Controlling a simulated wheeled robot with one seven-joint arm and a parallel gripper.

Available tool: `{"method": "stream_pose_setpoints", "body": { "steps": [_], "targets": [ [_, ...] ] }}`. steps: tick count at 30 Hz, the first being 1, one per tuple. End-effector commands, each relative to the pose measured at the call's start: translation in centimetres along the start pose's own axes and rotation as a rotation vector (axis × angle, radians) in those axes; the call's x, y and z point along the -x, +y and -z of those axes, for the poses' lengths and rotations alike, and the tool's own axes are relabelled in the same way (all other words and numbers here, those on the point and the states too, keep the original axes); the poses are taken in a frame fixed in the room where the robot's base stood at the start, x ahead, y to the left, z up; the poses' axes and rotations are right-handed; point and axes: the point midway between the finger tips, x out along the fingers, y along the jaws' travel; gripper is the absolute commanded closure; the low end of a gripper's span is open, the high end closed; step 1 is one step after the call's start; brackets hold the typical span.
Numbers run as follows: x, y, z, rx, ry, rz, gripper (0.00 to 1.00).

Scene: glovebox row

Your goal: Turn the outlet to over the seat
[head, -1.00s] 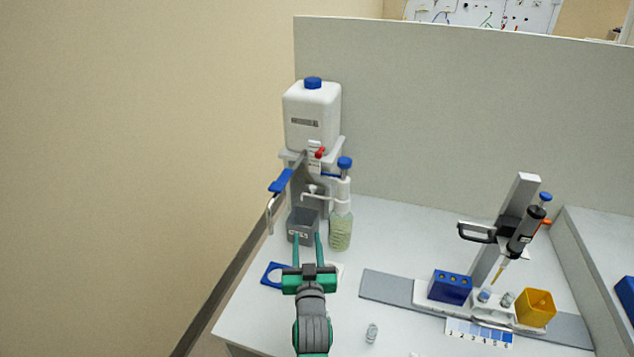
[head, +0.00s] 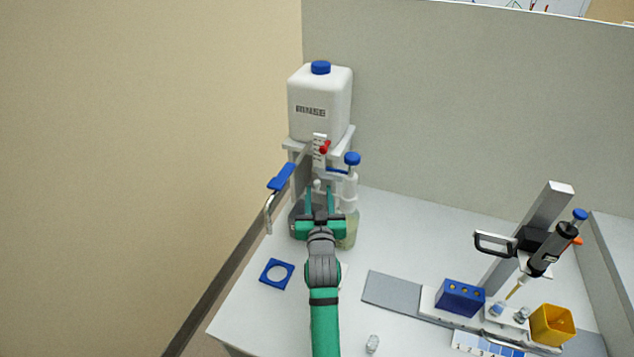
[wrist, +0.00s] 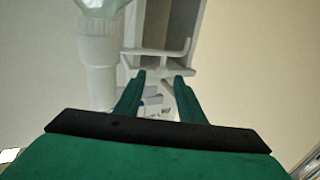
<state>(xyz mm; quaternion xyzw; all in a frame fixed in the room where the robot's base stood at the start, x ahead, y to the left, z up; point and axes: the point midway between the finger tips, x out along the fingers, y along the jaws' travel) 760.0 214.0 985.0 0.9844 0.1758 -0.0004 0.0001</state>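A white side arm (head: 317,184) with an upright knob sticks out left from the blue-capped dispenser bottle (head: 350,190). A curved metal pipe (head: 268,212) with a blue lever (head: 281,177) hangs farther left; I cannot tell for certain which is the outlet. A blue square ring (head: 289,265), apparently the seat, lies flat on the bench. My gripper (head: 319,190) is open in front of the side arm. In the wrist view, the side arm (wrist: 158,53) crosses just beyond my empty, spread fingertips (wrist: 161,76); contact is unclear.
A white tank (head: 320,112) stands on a shelf above. A grey bin (head: 295,222) is partly hidden behind my gripper. At right are a pipette stand (head: 545,215), a blue block (head: 460,296) and a yellow cup (head: 552,324).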

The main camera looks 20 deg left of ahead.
Motion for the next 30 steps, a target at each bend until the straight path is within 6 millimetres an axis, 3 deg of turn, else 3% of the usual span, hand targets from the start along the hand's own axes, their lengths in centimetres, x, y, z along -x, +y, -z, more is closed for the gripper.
{"method": "stream_pose_setpoints", "body": {
  "steps": [3,9,23,27,30],
  "targets": [
    [-2.1,-0.3,0.1,0.002,0.001,0.005,0.64],
    [-4.5,-0.5,0.1,0.001,0.001,0.006,0.64],
    [-5.5,-0.4,0.0,0.000,0.000,0.005,0.64],
    [-5.5,-0.4,0.0,0.000,0.000,0.005,0.98],
    [-5.5,-0.5,0.0,0.000,0.000,0.005,1.00]
  ]
}}
